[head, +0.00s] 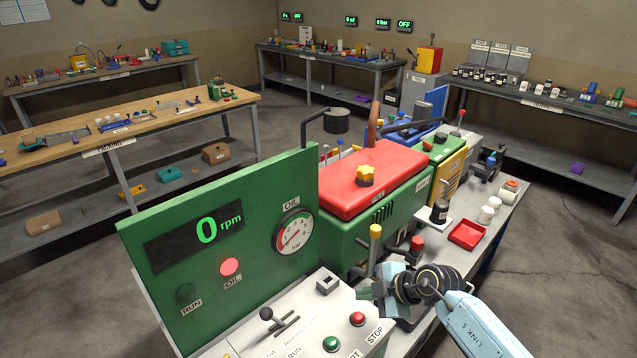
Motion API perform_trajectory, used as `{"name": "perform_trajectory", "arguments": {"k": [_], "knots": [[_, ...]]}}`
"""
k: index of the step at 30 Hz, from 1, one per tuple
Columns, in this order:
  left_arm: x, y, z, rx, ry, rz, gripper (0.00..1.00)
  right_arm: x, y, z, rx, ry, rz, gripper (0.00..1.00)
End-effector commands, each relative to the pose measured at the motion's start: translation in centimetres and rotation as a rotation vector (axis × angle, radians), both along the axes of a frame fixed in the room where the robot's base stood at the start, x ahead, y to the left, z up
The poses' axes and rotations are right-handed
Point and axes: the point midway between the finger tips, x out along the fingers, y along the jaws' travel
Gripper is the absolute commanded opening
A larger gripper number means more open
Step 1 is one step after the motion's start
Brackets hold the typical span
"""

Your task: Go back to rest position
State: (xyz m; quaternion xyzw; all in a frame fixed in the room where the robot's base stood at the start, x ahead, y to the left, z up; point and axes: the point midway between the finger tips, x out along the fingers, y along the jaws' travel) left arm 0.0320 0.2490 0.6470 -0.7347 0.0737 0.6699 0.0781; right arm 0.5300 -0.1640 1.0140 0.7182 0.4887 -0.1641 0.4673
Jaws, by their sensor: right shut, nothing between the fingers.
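My right arm comes in from the lower right, and its gripper (366,293) is shut and empty. It is over the right edge of the green control console (160,243), close to the console's sloped button panel (305,318). I cannot tell whether it touches anything. The console's display reads 0 rpm, and the pressure gauge (293,232) sits beside it. A yellow-topped lever (375,245) and a red knob (417,243) stand just behind the gripper. My left gripper is not in view.
A green machine with a red lid (375,178) stands behind the console. A red tray (467,235), white cups (487,214) and a dark jar (439,211) are on the bench to the right. Wooden workbench (160,115) is at left; floor between is clear.

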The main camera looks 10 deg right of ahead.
Motion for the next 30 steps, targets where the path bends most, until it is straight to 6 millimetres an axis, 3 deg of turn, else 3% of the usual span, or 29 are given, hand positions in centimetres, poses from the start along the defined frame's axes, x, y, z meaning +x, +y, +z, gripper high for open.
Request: {"name": "perform_trajectory", "arguments": {"k": [5, 9, 13, 17, 20, 24, 27, 30], "knots": [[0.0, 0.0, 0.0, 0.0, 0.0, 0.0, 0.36, -0.1, 2.6, 2.6, 0.145, -0.14, -0.004, 0.0], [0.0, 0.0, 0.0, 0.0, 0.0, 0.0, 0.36, -0.3, 4.7, 8.1, 0.378, -0.38, -0.099, 0.0], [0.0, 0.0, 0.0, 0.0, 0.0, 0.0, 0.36, -1.0, 3.2, 13.1, 0.556, -0.573, -0.304, 0.0], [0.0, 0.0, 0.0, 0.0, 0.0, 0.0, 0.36, -2.3, -0.7, 15.8, 0.66, -0.672, -0.588, 0.0], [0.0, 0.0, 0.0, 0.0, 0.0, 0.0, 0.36, -4.0, -4.3, 15.9, 0.682, -0.668, -0.833, 0.0], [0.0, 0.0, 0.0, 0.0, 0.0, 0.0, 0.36, -7.7, -8.7, 13.4, 0.636, -0.539, -1.159, 0.0], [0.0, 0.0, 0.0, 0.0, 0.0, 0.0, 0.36, -11.3, -10.5, 10.4, 0.557, -0.364, -1.344, 0.0], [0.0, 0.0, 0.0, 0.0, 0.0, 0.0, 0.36, -15.4, -10.9, 7.6, 0.46, -0.153, -1.457, 0.0]]}}
